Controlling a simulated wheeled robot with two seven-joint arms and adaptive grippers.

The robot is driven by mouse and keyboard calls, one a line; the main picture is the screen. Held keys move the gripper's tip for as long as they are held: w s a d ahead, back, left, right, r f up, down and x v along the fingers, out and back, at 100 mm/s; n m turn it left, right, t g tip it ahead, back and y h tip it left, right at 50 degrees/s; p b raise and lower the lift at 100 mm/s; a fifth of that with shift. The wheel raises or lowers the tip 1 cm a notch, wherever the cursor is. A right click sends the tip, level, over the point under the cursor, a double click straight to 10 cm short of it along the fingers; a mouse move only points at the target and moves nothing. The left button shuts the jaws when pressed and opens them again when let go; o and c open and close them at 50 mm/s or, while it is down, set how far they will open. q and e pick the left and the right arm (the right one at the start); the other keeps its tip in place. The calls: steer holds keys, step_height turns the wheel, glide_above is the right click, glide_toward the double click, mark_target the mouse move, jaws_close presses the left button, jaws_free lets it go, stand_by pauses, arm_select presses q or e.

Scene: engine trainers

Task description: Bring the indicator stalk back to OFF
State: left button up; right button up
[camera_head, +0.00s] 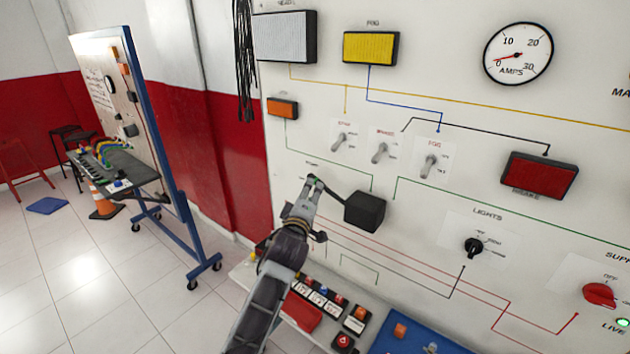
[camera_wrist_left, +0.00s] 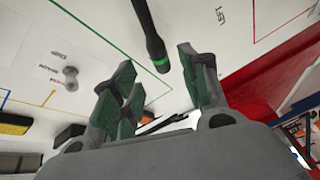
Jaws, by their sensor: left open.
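The indicator stalk is a thin black rod reaching up and left from a black box (camera_head: 365,210) on the white panel. In the left wrist view the stalk (camera_wrist_left: 150,33) is a dark rod with a green band near its tip. My left gripper (camera_head: 313,184) is at the stalk's outer end in the head view. In the left wrist view its green-padded fingers (camera_wrist_left: 160,85) are apart, with the stalk's tip near the gap between them. I cannot tell whether they touch it. The gripper hides part of the stalk's labels. My right gripper is out of view.
Toggle switches (camera_head: 380,152) stand on the panel above the stalk box. A black lights knob (camera_head: 474,247) and a red supply knob (camera_head: 599,294) are to its right. A shelf with small parts (camera_head: 318,300) lies below. An orange lamp (camera_head: 283,107) is above left.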

arm_select(q)
steer(key=shift+w+d+p, duration=0.2)
steer(key=shift+w+d, duration=0.05)
steer(key=shift+w, duration=1)
steer(key=shift+w+d+p, duration=0.2)
steer(key=shift+w, duration=1)
steer(key=shift+w+d+p, duration=0.2)
steer(key=shift+w+d, duration=0.05)
steer(key=shift+w, duration=1)
jaws_close()
